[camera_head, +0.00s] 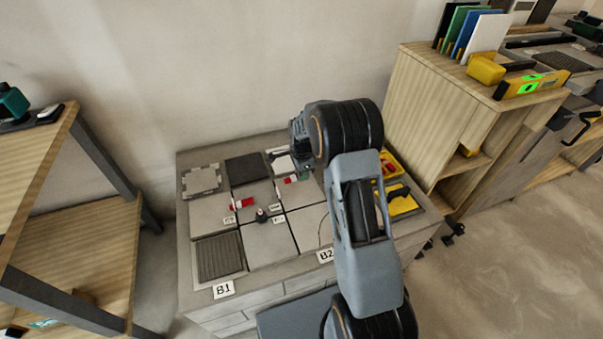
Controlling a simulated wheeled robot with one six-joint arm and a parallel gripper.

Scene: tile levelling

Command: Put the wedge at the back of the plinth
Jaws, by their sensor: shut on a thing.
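The plinth (187,245) is a grey block against the wall, topped with light square tiles and a few dark ones. My gripper (303,163) is over its back right part, mostly hidden by my own wrist. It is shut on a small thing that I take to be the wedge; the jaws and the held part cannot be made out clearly. A small red piece (290,179) with white and green beside it shows just below the gripper. Another red and white piece (242,204) lies on the tiles left of centre. A small dark knob (261,215) stands near the middle tile joint.
Labels B1 (223,289) and B2 (325,256) mark the front edge. A yellow tray (403,205) with a dark item sits at the plinth's right end. A wooden cabinet (425,120) stands close at right, and a wooden shelf unit (70,225) at left.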

